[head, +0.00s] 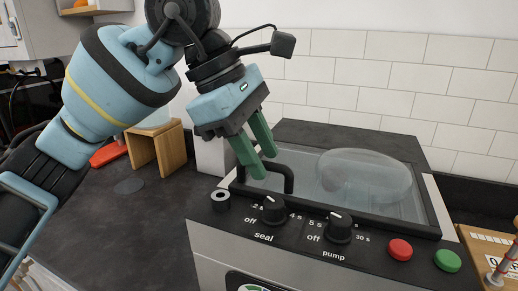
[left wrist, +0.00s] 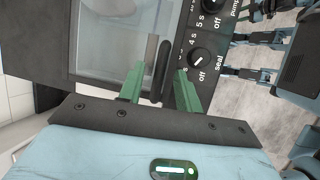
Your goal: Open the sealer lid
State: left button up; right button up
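The sealer (head: 330,245) stands on the dark counter, with a black-framed clear lid (head: 310,165) lying shut on top. A rounded, translucent shape shows through the lid's right half. A black bar handle (head: 290,180) rises at the lid's front left corner. My left gripper (head: 262,166) points down at this handle with its green fingers apart. In the left wrist view the handle (left wrist: 165,70) lies between the two fingertips (left wrist: 160,80), with a visible gap at least on its left side. My right gripper is not in the head view.
The front panel has a seal knob (head: 273,211), a pump knob (head: 338,227), a red button (head: 400,249) and a green button (head: 447,260). A wooden stand (head: 157,150) is at the left. A cardboard box (head: 485,245) is at the right. A tiled wall is behind.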

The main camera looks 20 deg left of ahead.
pick_arm(q)
jog(key=c, duration=0.6)
grip_shut()
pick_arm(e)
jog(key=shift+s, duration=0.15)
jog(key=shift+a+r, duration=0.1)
